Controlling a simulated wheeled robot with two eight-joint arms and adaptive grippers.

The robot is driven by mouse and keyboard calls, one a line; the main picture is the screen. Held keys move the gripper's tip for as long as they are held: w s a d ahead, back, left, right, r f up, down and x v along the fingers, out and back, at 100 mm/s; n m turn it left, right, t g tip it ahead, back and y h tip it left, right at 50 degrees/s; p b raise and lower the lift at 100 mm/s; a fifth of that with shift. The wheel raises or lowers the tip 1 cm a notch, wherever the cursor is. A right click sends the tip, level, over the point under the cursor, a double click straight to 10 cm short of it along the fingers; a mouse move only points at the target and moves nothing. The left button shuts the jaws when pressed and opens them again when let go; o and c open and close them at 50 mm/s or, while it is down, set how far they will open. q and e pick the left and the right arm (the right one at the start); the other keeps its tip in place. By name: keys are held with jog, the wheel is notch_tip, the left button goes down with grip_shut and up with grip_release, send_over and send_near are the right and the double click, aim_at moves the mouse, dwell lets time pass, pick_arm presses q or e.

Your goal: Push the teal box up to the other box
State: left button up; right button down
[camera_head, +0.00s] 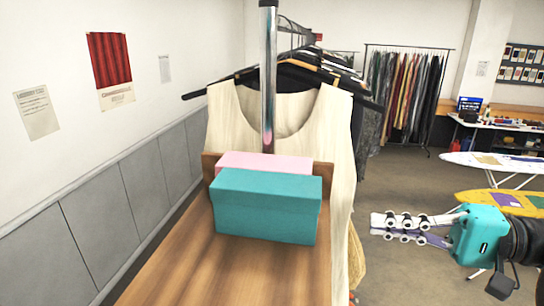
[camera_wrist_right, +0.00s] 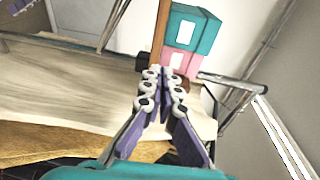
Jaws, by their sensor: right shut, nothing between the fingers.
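The teal box (camera_head: 266,206) sits on a wooden shelf (camera_head: 215,272) in the head view. A pink box (camera_head: 272,162) stands just behind it, and only its top shows there. The teal box (camera_wrist_right: 190,28) and the pink box (camera_wrist_right: 180,62) also show in the right wrist view; they look very close, but I cannot tell whether they touch. My right gripper (camera_head: 376,226) is off to the right of the shelf, pointing left, with its fingers together and nothing between them. In the wrist view its fingertips (camera_wrist_right: 160,74) are closed, short of the boxes. My left gripper is out of view.
A raised wooden board (camera_head: 211,165) stands at the shelf's far end. A cream garment (camera_head: 338,125) hangs from a rack right behind it, with a chrome post (camera_head: 268,80) in front. A wall is on the left. Ironing boards (camera_head: 500,163) stand at the right.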

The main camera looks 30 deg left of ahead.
aim_at(322, 227)
jog(key=shift+n+g+y, duration=0.3)
jog(key=shift+g+y, duration=0.1)
jog(key=a+r, duration=0.1)
jog(key=a, duration=0.2)
jog(key=a+p, duration=0.1)
jog(key=a, duration=0.2)
jog(key=s+a+r, duration=0.1)
jog(key=a, duration=0.2)
jog(key=shift+s+r+p, duration=0.1)
jog(key=shift+r+p, duration=0.25)
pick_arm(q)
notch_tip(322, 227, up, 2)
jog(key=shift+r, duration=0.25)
pick_arm(e)
jog(key=shift+s+a, duration=0.1)
jog(key=shift+a, duration=0.05)
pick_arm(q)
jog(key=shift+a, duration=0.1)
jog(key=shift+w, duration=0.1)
pick_arm(e)
jog(key=shift+s, duration=0.1)
jog(key=shift+s, duration=1.15)
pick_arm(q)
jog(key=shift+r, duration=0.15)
pick_arm(e)
jog(key=shift+a, duration=0.1)
